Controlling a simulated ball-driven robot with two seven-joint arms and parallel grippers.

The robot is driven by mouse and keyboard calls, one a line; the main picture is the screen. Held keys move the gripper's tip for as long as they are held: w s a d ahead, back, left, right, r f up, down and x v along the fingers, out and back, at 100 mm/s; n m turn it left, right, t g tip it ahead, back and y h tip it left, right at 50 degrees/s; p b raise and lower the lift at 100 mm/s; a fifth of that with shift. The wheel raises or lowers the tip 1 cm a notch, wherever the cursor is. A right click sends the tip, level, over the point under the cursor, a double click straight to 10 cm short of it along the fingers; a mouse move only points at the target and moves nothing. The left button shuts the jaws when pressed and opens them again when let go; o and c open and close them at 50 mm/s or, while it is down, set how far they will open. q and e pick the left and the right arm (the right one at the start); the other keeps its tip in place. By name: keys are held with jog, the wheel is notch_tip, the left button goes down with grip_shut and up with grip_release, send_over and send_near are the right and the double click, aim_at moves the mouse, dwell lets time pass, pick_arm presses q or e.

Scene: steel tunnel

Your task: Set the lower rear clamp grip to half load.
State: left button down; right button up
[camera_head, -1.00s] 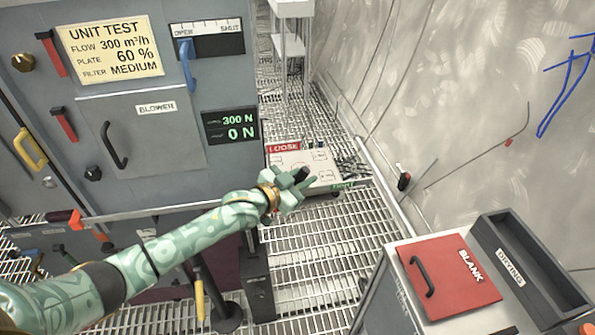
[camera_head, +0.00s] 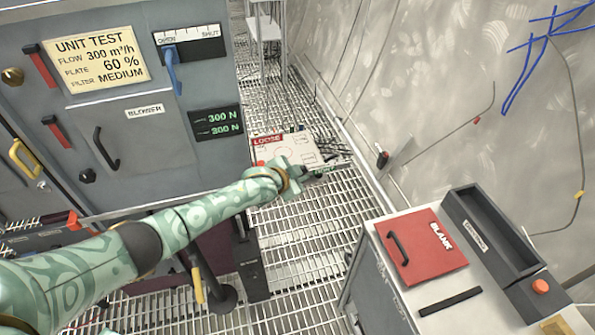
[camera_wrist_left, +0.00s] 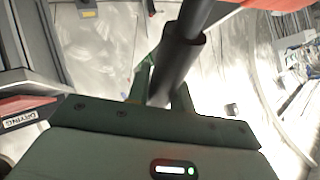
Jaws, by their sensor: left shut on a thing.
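A pale plate (camera_head: 285,148) with a red LOOSE label (camera_head: 267,139) lies low beyond the cabinet's right side. My left gripper (camera_head: 306,174) is over this plate's near right corner, at the end opposite LOOSE. In the left wrist view, my left gripper (camera_wrist_left: 165,78) is shut on a dark round handle (camera_wrist_left: 180,65). In the head view the gripper mostly hides this handle, and no TIGHT label can be read. My right gripper is out of view.
The grey cabinet has a BLOWER door (camera_head: 130,150), a blue lever (camera_head: 173,72) near OPEN, and a UNIT TEST sign (camera_head: 95,60). At right stand a red BLANK lid (camera_head: 430,262) and a dark trough (camera_head: 492,240). Grated floor (camera_head: 300,235) lies open between.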

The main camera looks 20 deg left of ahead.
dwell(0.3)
pick_arm(q)
jog(key=c, duration=1.2)
grip_release()
jog(key=shift+c, duration=0.2)
jog(key=p+v, duration=0.8)
jog(key=v, duration=0.8)
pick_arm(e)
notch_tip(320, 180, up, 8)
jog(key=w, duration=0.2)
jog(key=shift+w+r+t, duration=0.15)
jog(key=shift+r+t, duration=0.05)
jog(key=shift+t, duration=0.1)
pick_arm(q)
jog(key=shift+s+r, duration=0.1)
